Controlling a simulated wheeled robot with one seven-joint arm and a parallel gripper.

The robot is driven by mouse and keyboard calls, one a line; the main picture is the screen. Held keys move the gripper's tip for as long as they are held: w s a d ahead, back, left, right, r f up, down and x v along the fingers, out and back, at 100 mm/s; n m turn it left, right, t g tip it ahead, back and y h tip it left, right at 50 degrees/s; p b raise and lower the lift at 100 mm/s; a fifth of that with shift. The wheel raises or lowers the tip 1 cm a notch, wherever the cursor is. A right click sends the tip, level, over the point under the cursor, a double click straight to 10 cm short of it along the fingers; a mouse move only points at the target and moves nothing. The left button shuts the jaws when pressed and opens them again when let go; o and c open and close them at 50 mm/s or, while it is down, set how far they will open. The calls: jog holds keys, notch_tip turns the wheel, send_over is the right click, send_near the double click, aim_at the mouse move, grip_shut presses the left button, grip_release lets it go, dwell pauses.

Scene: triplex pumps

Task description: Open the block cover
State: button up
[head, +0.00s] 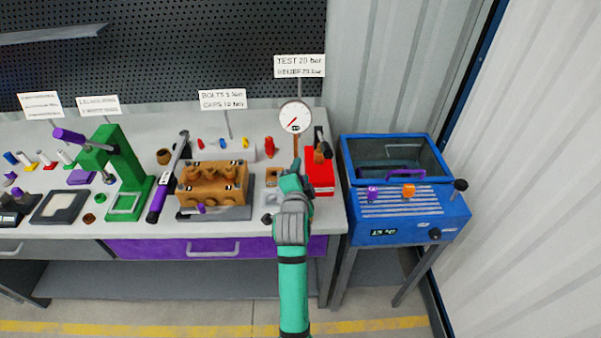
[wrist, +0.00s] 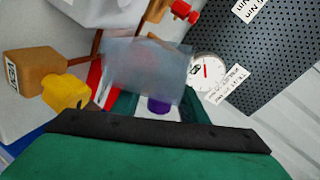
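A translucent grey panel (wrist: 148,68), which looks like the block cover, stands close in front of my gripper in the wrist view. A purple piece (wrist: 158,104) at its lower edge lies between the teal fingers of my gripper (wrist: 160,108). Whether the fingers press on it cannot be told. In the head view my gripper (head: 294,178) is over the right end of the bench, beside the red test unit (head: 320,178). The arm hides much of what lies there, and the cover is not clear in that view.
A pressure gauge (head: 295,117) rises just behind my gripper. A brown pump block (head: 212,183) on a grey plate and a torque wrench (head: 168,180) lie to the left. A blue bath (head: 405,215) stands to the right. A yellow-capped brown part (wrist: 65,92) is near in the wrist view.

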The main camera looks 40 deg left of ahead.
jog(key=v, duration=1)
jog(key=shift+s+d, duration=0.2)
jog(key=shift+r, duration=0.1)
